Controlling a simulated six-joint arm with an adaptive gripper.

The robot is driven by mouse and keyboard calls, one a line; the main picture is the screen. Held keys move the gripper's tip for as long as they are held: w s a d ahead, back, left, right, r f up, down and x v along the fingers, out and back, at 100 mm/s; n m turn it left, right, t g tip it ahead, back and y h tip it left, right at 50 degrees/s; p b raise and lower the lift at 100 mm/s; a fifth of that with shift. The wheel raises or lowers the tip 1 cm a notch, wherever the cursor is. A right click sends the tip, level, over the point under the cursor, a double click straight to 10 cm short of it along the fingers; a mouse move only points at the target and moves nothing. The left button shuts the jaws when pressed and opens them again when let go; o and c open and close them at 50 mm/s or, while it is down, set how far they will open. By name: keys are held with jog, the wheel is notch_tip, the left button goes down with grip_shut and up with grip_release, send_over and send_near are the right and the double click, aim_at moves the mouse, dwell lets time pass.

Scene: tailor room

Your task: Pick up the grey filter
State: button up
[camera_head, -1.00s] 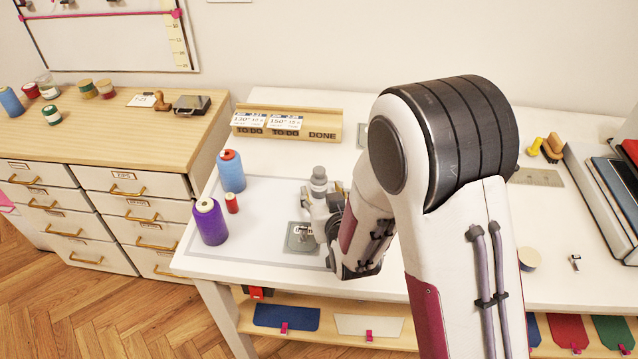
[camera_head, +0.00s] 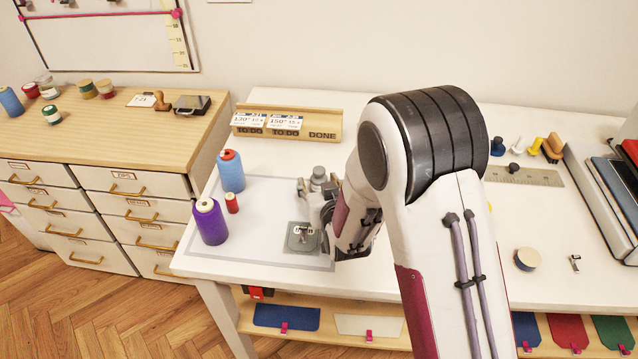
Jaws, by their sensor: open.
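A flat grey-green square piece (camera_head: 296,245) lies on the pale mat at the left of the white table; it is the only flat grey piece near my gripper, and I cannot tell for sure that it is the grey filter. My gripper (camera_head: 304,230) points down over this piece, close to its upper part. It is open, with nothing seen held in it. The fingertips are small in the head view, and I cannot tell whether they touch the piece. My arm covers the table to the right of it.
A purple thread spool (camera_head: 210,222), a blue spool (camera_head: 231,171) and a small red spool (camera_head: 232,203) stand left of my gripper. A wooden label rack (camera_head: 287,124) stands behind. A tan-topped roll (camera_head: 526,259) and a small metal piece (camera_head: 575,263) lie at the right.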

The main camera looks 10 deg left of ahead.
dwell(0.4)
jog(key=c, duration=1.2)
jog(key=shift+c, duration=0.2)
jog(key=shift+r, duration=0.2)
jog(key=shift+r, duration=4.8)
